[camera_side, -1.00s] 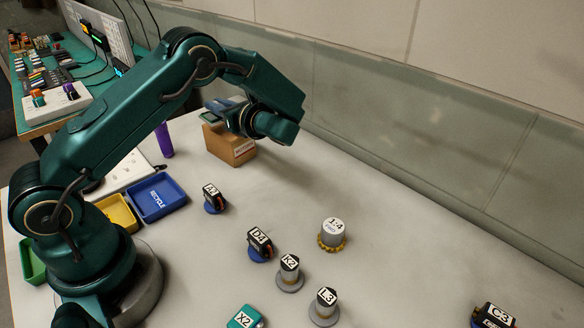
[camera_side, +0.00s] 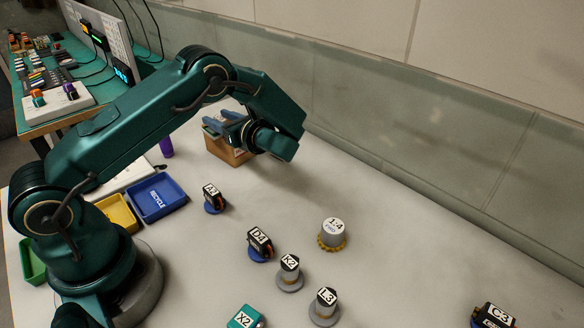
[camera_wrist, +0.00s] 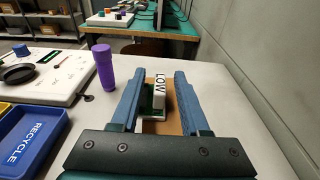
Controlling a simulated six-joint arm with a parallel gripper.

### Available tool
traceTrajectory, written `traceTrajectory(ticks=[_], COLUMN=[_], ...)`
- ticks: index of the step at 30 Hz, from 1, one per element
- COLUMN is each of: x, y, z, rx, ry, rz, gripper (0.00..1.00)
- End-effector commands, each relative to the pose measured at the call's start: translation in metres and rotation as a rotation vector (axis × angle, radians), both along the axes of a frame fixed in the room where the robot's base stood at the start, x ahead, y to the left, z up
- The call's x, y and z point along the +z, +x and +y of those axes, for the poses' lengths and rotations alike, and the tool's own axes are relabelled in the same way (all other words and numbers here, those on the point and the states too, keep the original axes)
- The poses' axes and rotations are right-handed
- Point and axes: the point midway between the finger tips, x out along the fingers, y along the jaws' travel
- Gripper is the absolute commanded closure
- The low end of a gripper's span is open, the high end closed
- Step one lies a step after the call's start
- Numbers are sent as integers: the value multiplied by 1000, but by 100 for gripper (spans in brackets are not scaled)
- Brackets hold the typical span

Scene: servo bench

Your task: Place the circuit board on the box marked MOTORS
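My gripper (camera_wrist: 160,80) has two blue fingers spread apart, pointing away from the camera over the brown box (camera_wrist: 155,128). Between them is a small green piece, seemingly the circuit board (camera_wrist: 149,97), with a white part marked LOW (camera_wrist: 160,88). A strip of brown shows between that part and the right finger; I cannot tell whether the left finger touches the green piece. It seems to rest on the box. In the side view, my gripper (camera_side: 220,127) is at the top of the box (camera_side: 222,151), against the back wall side. The fingers hide much of its top, and its label is hidden.
A purple cylinder (camera_wrist: 104,68) stands left of the box. A blue RECYCLE tray (camera_side: 157,197) and a yellow tray (camera_side: 117,212) lie near my base. Several labelled servos and motors, such as D4 (camera_side: 259,243), stand on the front table. The right table is mostly clear.

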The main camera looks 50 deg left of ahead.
Motion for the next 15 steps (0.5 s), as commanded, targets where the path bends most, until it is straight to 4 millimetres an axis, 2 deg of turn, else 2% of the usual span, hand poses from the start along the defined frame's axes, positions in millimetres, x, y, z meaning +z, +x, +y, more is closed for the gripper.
traceTrajectory(ticks=[5, 8, 15], x=[4, 6, 14], y=[0, 1, 1], z=[-5, -20, -71], rx=[-2, -5, -6], ry=[1, 0, 0], rz=[0, -1, -3], gripper=[55, 55, 55])
